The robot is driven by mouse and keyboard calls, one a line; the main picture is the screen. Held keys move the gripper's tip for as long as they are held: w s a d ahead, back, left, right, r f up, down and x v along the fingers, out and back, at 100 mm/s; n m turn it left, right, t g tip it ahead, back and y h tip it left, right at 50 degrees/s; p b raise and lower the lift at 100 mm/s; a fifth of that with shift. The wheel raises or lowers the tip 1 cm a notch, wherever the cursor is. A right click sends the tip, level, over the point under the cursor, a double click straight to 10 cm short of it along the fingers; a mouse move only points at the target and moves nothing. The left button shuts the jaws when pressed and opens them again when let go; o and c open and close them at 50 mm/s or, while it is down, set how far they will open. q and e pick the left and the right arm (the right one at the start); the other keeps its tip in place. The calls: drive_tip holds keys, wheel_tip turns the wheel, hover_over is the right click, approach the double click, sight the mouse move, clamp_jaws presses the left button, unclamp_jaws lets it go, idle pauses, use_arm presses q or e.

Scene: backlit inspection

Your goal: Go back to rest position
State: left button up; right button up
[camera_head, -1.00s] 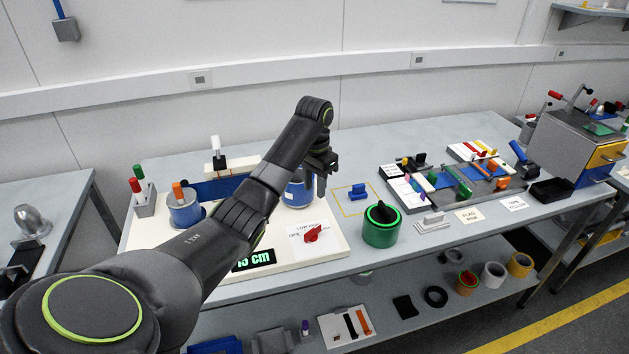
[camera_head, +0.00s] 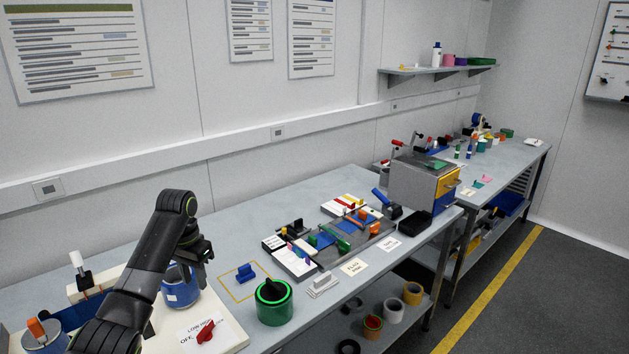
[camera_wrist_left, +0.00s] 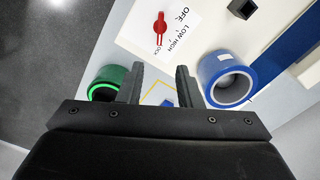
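My left gripper (camera_head: 203,276) hangs above the workbench (camera_head: 232,229), in front of the blue cylinder (camera_head: 180,292) on the white board. In the left wrist view its two fingers (camera_wrist_left: 160,88) stand apart with nothing between them. Beyond the fingers lie part of a yellow outlined square (camera_wrist_left: 156,91) and a bit of a blue block (camera_wrist_left: 168,103). A green cylinder (camera_wrist_left: 104,84) shows by the left finger and the blue cylinder (camera_wrist_left: 228,78) by the right one. My right gripper is in neither current view.
A red knob (camera_head: 206,333) sits on the white board. The green cylinder with a black knob (camera_head: 274,303) stands near the bench's front edge. A grey tray with colored parts (camera_head: 343,243) and a grey-yellow box (camera_head: 424,186) stand farther right.

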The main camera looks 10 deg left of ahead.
use_arm(q)
drive_tip(key=s+d+f+t+y, duration=0.1)
drive_tip(key=s+d+f, duration=0.1)
drive_tip(key=s+f, duration=0.6)
drive_tip(key=s+d+f+t, duration=0.1)
drive_tip(key=s+d+f, duration=0.2)
drive_tip(key=s+f, duration=0.6)
drive_tip(key=s+d+r+n+t, duration=0.1)
drive_tip(key=s, duration=1)
drive_tip(key=s+d+r+n+t, duration=0.1)
drive_tip(key=s+d+r+n, duration=0.1)
drive_tip(key=s, duration=0.9)
wheel_tip(320, 180, down, 28)
drive_tip(key=a+g+b, duration=0.2)
drive_tip(key=b, duration=0.1)
drive_tip(key=s+d+f+b, duration=0.1)
drive_tip(key=s+f+b, duration=0.2)
drive_tip(key=s+f, duration=1.2)
wheel_tip(320, 180, down, 4)
drive_tip(key=shift+s+d+r+g, duration=0.1)
drive_tip(key=shift+s+d+g, duration=0.1)
drive_tip(key=shift+g, duration=0.2)
